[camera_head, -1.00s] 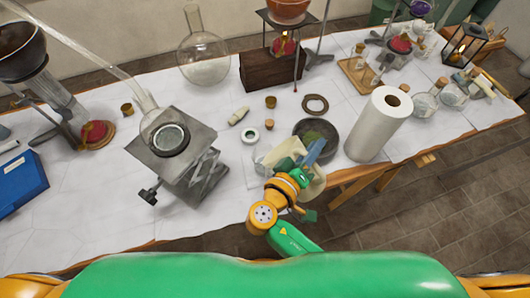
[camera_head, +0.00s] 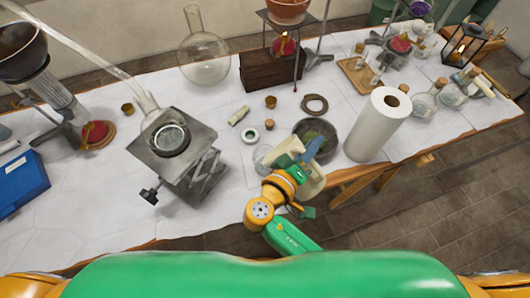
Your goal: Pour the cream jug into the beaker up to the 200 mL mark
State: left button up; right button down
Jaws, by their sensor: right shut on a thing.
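The cream jug (camera_head: 316,180) is a pale cream-coloured vessel near the front edge of the table, in the middle of the head view. A clear glass beaker (camera_head: 262,157) stands just left of the jug, partly hidden by the jug and my wrist. Its marks and liquid level are too small to read. My left gripper is not in view.
A dark mortar bowl (camera_head: 318,132) stands just behind the jug, and a white paper roll (camera_head: 377,125) to its right. A lab jack (camera_head: 178,155) stands to the left. A small white ring-shaped item (camera_head: 250,136) lies behind the beaker.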

jog(key=shift+w+a+r+n+p, duration=0.55)
jog(key=shift+a+r+n, duration=0.1)
jog(key=shift+r, duration=0.1)
dwell(1.8)
